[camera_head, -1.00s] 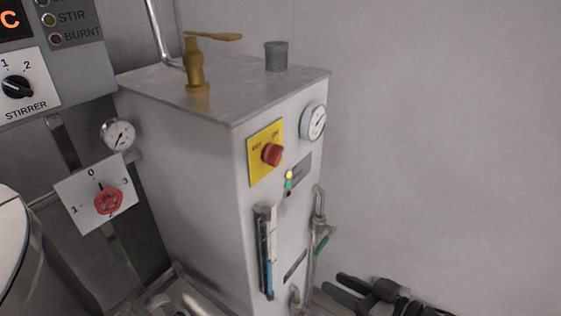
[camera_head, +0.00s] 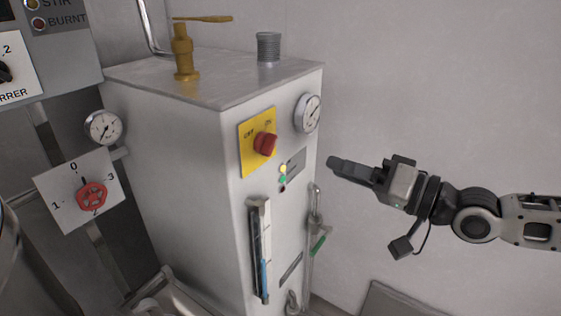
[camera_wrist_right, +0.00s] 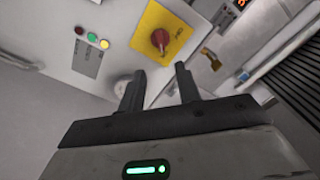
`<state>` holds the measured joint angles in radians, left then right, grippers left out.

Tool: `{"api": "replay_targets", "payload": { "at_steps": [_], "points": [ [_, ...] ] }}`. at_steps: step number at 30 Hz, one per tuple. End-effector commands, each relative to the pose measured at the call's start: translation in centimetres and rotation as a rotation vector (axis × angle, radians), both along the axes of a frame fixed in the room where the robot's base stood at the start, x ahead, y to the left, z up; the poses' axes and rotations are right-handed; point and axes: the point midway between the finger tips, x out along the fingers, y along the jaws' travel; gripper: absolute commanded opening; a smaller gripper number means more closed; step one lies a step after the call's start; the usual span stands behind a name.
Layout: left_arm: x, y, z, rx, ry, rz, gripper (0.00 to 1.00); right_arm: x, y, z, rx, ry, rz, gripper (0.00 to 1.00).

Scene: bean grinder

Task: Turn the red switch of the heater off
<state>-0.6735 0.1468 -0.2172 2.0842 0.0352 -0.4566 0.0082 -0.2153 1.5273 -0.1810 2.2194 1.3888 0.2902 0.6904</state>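The heater is a pale grey metal box (camera_head: 170,130) in the middle of the head view. Its red switch (camera_head: 265,144) sits on a yellow plate (camera_head: 250,160) marked OFF and ON, on the front face. The switch also shows in the right wrist view (camera_wrist_right: 160,38), beyond the fingers; I cannot tell its exact setting. My right gripper (camera_head: 338,165) is to the right of the switch and slightly lower, apart from the heater. The right wrist view shows its two fingers (camera_wrist_right: 160,72) spread with nothing between them. My left gripper is not in view.
A round gauge (camera_head: 308,112) is right of the switch; indicator lights (camera_head: 282,179) are below it. A sight tube (camera_head: 260,250) and a pipe with a green handle (camera_head: 318,245) stick out lower down. A red valve knob (camera_head: 91,195) is at left. Bare wall is at right.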

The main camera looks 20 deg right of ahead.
Motion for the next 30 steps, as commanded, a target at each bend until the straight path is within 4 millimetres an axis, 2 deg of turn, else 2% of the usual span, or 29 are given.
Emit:
{"api": "replay_targets", "payload": {
  "at_steps": [8, 10, 16, 24, 30],
  "points": [
    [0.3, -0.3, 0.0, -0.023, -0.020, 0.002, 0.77, 1.9, 1.7, 0.2, 0.008, -0.007, 0.004, 0.34],
    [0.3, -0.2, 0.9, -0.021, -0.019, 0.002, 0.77, 2.6, 1.9, 0.6, 0.007, -0.003, -0.001, 0.34],
    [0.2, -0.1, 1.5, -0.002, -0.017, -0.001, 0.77, 4.7, 3.7, 0.6, 0.006, -0.001, 0.001, 0.34],
    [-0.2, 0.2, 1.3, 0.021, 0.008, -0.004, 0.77, 8.3, 6.7, 0.5, 0.002, -0.001, 0.004, 0.34],
    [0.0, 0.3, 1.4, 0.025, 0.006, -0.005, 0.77, 9.9, 7.8, 0.2, -0.001, 0.002, 0.002, 0.34]
  ]
}}
